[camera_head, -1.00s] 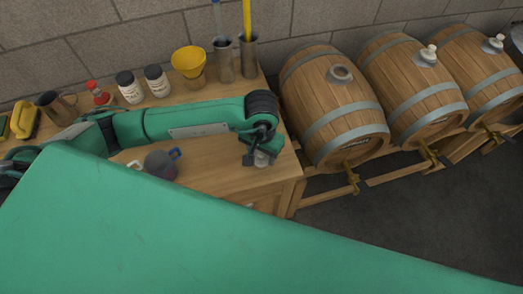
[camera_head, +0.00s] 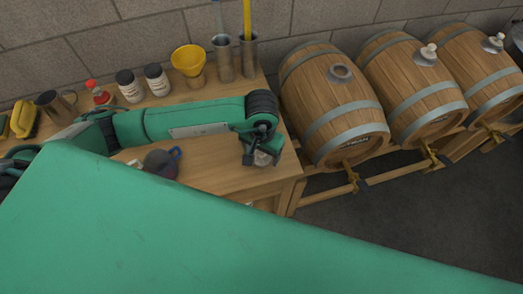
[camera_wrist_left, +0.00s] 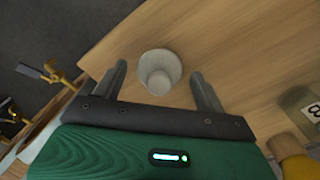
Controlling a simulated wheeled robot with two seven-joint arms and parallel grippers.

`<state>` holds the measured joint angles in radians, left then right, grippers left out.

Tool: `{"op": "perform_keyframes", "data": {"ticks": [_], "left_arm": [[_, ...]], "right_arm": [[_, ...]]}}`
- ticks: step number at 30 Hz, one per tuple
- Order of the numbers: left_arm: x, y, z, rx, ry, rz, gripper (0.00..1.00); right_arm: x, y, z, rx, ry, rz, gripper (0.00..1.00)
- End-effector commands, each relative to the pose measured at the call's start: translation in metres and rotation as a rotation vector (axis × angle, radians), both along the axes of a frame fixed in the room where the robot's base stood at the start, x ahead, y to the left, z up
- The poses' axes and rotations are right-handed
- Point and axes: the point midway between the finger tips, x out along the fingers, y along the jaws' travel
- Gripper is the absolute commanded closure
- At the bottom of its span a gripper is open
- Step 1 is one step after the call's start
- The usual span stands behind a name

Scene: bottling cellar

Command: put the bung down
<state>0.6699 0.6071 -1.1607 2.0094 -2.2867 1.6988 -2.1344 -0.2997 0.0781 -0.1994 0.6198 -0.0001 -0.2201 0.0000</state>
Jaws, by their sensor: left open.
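The bung (camera_wrist_left: 160,71) is a pale grey, round plug with a narrower knob. It stands on the wooden bench top (camera_wrist_left: 235,40), near the bench's edge. My left gripper (camera_wrist_left: 161,76) is open, with one finger on each side of the bung and a visible gap to each. In the head view, my left gripper (camera_head: 263,156) is low over the right end of the bench, and the bung (camera_head: 263,159) shows partly between its fingers. My right gripper is not in view.
Three barrels lie on a rack to the right; the nearest barrel (camera_head: 330,105) has an open bung hole (camera_head: 340,73).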

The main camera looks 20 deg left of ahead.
Motion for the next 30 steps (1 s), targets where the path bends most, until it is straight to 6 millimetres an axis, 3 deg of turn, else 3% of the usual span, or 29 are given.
{"op": "perform_keyframes", "data": {"ticks": [12,18,30], "left_arm": [[0.002,0.000,0.077,-0.001,-0.007,-0.002,0.27],[0.001,0.000,0.106,-0.002,-0.005,-0.001,0.27],[0.001,0.000,0.119,0.000,-0.002,0.000,0.27]], "right_arm": [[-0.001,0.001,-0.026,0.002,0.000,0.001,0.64],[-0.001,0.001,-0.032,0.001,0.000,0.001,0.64],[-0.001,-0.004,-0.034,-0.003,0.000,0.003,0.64]]}}
